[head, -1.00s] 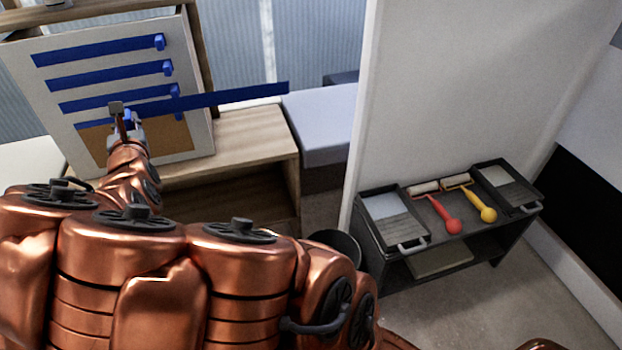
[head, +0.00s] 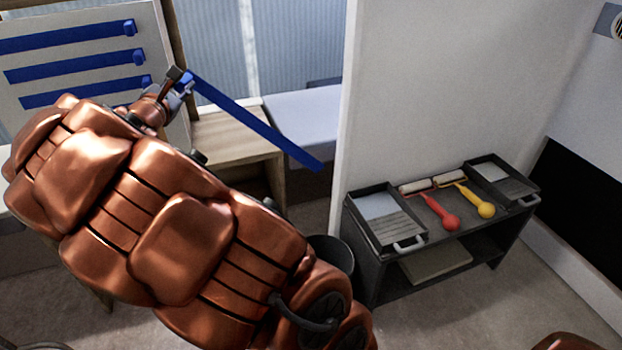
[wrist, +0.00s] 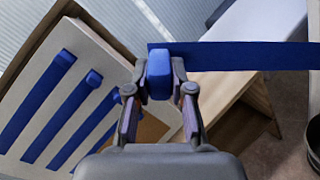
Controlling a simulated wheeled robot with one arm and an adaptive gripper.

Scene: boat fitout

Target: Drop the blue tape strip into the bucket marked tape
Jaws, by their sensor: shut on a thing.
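My gripper (head: 178,85) is shut on the tab end of a blue tape strip (head: 255,127). The strip hangs off the gripper, slanting down to the right in the head view, clear of the board. In the wrist view the gripper (wrist: 158,95) pinches the blue tab, and the strip (wrist: 240,56) runs off to the right edge. A dark bucket (head: 335,252) stands on the floor, partly hidden behind my arm. A dark bucket rim (wrist: 314,150) shows at the right edge of the wrist view. No marking on it can be read.
A pale board (head: 55,20) with several blue strips leans at the left on a wooden bench (head: 235,145). A white partition (head: 440,90) stands right of it. A black cart (head: 385,275) holds trays and two rollers.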

